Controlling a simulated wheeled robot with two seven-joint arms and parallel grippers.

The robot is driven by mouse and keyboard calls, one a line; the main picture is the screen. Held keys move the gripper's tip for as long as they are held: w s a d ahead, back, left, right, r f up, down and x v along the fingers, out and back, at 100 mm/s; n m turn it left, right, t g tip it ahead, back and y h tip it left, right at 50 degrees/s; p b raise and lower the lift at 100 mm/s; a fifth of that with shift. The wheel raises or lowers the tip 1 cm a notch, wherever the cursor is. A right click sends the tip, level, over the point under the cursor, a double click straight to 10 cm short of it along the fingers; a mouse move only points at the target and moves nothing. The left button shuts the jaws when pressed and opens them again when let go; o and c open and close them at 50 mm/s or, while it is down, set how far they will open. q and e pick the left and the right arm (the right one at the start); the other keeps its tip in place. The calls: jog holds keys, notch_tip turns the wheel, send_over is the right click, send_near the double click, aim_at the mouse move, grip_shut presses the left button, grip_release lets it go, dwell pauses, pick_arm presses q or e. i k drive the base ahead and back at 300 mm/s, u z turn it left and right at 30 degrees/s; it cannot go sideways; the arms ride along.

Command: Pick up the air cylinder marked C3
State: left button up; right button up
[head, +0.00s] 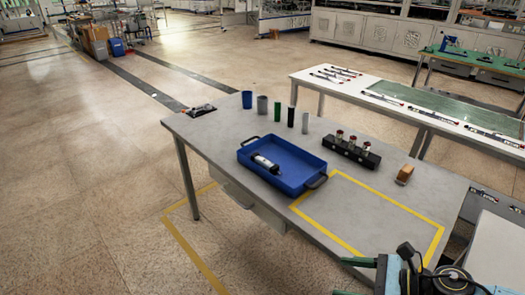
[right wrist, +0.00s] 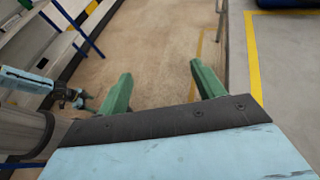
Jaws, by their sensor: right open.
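A white-and-black cylinder (head: 265,163) lies on its side in the blue tray (head: 313,158) on the grey table; no marking on it is legible. A black rack (head: 352,153) to the right of the tray holds several small upright parts with reddish tops, also without readable marks. I cannot tell which thing is marked C3. My right gripper (head: 350,278) is low at the right of the head view, by the table's near edge. In the right wrist view its green fingers (right wrist: 158,88) are apart with nothing between them. My left gripper (right wrist: 82,100) seems to show small at the left there; its jaw state is unclear.
Upright blue, grey, green and dark cylinders (head: 292,116) stand in a row behind the tray. A brown block (head: 404,175) sits right of the rack, and a dark item (head: 201,110) at the far left corner. The yellow-taped area (head: 365,213) is bare. A white table (head: 345,84) stands behind.

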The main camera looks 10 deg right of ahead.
aim_at(274, 170)
jog(key=i, duration=1.45)
